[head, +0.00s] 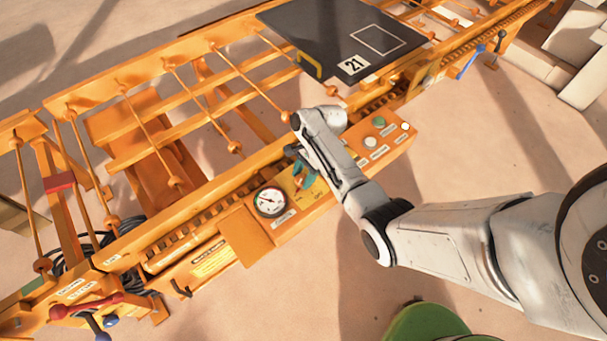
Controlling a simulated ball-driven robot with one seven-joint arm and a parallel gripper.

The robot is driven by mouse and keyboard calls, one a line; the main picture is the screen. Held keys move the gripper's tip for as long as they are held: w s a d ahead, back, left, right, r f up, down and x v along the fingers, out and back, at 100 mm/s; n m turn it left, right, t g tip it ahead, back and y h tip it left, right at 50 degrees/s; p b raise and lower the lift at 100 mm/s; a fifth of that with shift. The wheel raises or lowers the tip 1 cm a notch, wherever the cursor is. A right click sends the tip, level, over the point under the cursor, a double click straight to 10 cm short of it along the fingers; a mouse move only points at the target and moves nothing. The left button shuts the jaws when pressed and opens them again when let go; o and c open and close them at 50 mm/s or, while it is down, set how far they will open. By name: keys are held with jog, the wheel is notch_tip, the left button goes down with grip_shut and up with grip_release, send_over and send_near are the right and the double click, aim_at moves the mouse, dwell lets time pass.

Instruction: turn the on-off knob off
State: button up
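The orange control box (338,172) runs along the front side of the orange machine. A yellow plate (316,191) with small lettering lies on its top, right of the round gauge. My arm reaches in from the right, and my gripper (301,178) is down over this plate. Small teal parts show at the gripper's end. The on-off knob cannot be made out apart from the gripper and looks covered by it. Whether the fingers touch or enclose the knob cannot be told, nor which way it is turned.
The round gauge (270,201) sits left of my gripper. A green button (379,122) and white buttons (371,143) sit to its right. A dark plate marked 21 (340,30) lies on the rails behind. Red (95,303) and blue (470,62) levers stand at either end.

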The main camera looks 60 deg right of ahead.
jog(key=c, duration=0.5)
jog(key=shift+n, duration=0.4)
jog(key=n+g, duration=0.1)
jog(key=n, duration=0.2)
jog(key=shift+w, duration=0.15)
jog(key=n+g, duration=0.1)
jog(key=n, duration=0.2)
jog(key=shift+w+n+g, duration=0.1)
jog(key=shift+n+g, duration=0.2)
jog(key=shift+g, duration=0.1)
jog(key=n+g, duration=0.1)
jog(key=n, duration=0.2)
jog(key=n+g+h+b, duration=0.1)
jog(key=n, duration=0.2)
jog(key=shift+w+a+h, duration=0.1)
jog(key=shift+h, duration=0.2)
jog(key=shift+n, duration=0.4)
jog(key=o, duration=1)
